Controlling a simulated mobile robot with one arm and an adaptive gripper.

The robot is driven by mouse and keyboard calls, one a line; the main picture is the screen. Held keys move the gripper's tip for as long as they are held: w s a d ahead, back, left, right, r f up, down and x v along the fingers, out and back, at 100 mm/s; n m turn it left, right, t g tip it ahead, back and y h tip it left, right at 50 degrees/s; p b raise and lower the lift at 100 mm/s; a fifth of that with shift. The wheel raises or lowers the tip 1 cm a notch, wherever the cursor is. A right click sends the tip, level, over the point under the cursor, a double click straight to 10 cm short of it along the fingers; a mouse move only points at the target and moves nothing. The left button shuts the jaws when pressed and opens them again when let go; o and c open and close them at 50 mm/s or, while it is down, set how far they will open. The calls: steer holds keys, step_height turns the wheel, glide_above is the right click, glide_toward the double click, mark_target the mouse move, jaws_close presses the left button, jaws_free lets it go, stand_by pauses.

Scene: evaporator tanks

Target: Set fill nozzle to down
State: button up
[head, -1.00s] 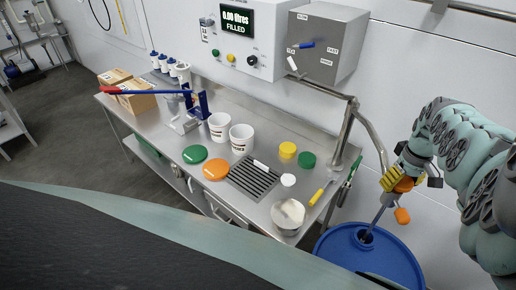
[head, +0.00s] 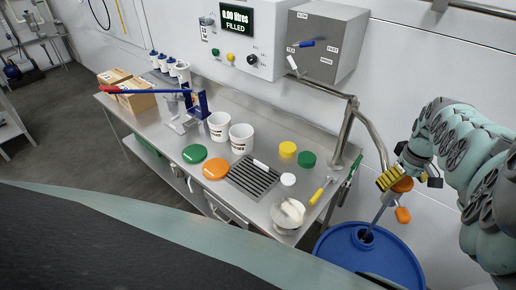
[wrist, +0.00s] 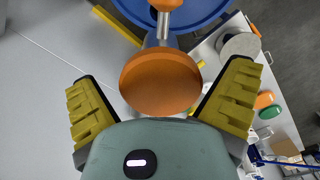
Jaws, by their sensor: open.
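The fill nozzle (head: 379,215) is a grey metal tube, tilted, with its lower end at the opening in the top of the blue drum (head: 345,250). Orange knobs sit at its upper end and on its side (head: 403,215). My gripper (head: 390,179) is at the nozzle's upper end. In the wrist view, my gripper's yellow fingers (wrist: 162,75) are spread wide on either side of the large round orange knob (wrist: 160,82). Gaps show on both sides of the knob. Part of the nozzle tube is hidden behind this knob. The drum also shows at the top of the wrist view (wrist: 190,15).
The steel bench (head: 325,150) stands left of the drum, with white buckets (head: 241,138), coloured lids and a yellow-handled tool (head: 320,191). A curved metal pipe (head: 345,130) rises at its right end. The wall panel (head: 237,20) reads 0.00 litres, FILLED.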

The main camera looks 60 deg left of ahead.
steer(key=shift+r, duration=0.1)
step_height(320, 180, up, 12)
stand_by(0.8)
